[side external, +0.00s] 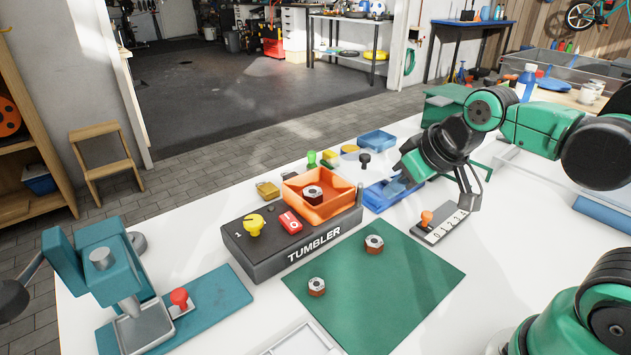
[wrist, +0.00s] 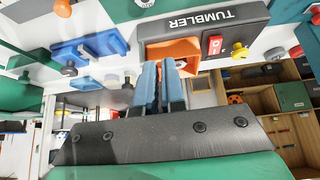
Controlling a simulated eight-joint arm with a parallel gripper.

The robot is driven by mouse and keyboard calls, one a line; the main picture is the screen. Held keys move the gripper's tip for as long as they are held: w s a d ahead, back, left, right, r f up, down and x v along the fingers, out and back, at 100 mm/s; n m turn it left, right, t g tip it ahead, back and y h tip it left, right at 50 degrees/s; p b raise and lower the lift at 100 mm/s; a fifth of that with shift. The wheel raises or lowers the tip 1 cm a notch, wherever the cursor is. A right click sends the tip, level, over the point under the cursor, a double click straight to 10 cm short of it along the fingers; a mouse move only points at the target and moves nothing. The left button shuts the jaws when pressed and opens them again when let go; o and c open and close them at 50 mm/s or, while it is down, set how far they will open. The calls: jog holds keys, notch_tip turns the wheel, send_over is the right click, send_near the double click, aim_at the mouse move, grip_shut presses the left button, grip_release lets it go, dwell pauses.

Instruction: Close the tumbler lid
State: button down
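The tumbler (side external: 262,262) is a dark grey box with an orange open-topped bin (side external: 335,205); a hex nut (side external: 312,193) lies in the bin. A yellow knob (side external: 254,224) and a red switch (side external: 290,222) sit on its top. I cannot make out a separate lid for certain. In the wrist view the tumbler (wrist: 205,25) appears upside down, with the orange bin (wrist: 165,50) beyond my fingertips. My gripper (wrist: 160,66) has its blue-grey fingers close together, with nothing seen between them. In the side view it is right of the bin, above a blue tray (side external: 374,203).
Two hex nuts (side external: 374,243) (side external: 317,286) stand on a green mat (side external: 385,290) in front. A numbered slider panel with an orange knob (side external: 427,218) lies right of the tumbler. A teal press (side external: 100,275) stands at left. Small trays and knobs (side external: 376,140) lie behind.

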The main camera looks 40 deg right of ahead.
jog(key=d+r+m+g, duration=0.1)
jog(key=d+r+g, duration=0.15)
jog(key=d, duration=0.95)
jog(key=w+f, duration=0.7)
jog(key=f, duration=0.1)
jog(key=shift+d+f, duration=0.3)
jog(key=shift+d, duration=0.1)
